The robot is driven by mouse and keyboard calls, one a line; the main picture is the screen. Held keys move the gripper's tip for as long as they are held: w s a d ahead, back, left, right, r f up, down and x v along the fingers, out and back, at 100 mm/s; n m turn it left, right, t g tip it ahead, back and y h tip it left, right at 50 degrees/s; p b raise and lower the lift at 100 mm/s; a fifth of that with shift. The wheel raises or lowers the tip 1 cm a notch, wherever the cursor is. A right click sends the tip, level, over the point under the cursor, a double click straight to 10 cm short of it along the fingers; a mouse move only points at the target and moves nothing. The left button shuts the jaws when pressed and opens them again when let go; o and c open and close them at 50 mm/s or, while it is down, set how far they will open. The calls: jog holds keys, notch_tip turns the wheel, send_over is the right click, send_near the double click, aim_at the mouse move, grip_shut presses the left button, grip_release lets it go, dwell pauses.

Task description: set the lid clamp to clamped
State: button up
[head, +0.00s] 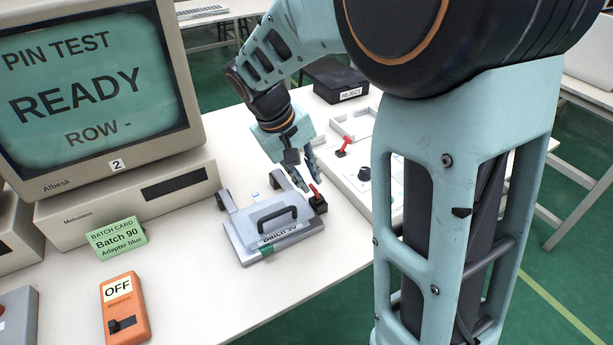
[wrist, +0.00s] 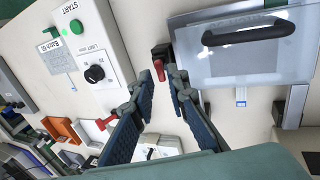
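The lid clamp is a red lever (head: 315,191) on a black block (head: 318,205), at the right side of a grey fixture (head: 281,251) with a clear lid and dark handle (head: 277,222). The lever leans up from its block; I cannot tell its setting. My gripper (head: 308,183) is just above the lever, pointing down. In the wrist view, the fingers are apart and the lever (wrist: 159,72) shows between or just beyond the tips of my gripper (wrist: 160,77). I see no clear contact. The lid (wrist: 245,60) looks closed.
A white panel (head: 352,186) with a knob and another red lever (head: 343,148) stands to the right. A black reject box (head: 340,80) is behind. A monitor (head: 95,90), batch card (head: 116,238) and orange switch box (head: 124,308) are left. The table front is clear.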

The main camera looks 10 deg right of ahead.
aim_at(313, 187)
jog(key=shift+b+x, duration=0.35)
jog(key=shift+x, duration=1.75)
jog(key=shift+c, duration=0.4)
grip_shut()
jog(key=shift+a+f+h+b, duration=0.25)
jog(key=shift+f+h+b, duration=0.1)
jog(key=shift+b, duration=0.45)
jog(key=shift+s+a+t+h+b, duration=0.1)
jog(key=shift+a+t+h+b, duration=0.15)
jog(key=shift+h+b, duration=0.4)
jog(key=shift+r, duration=0.1)
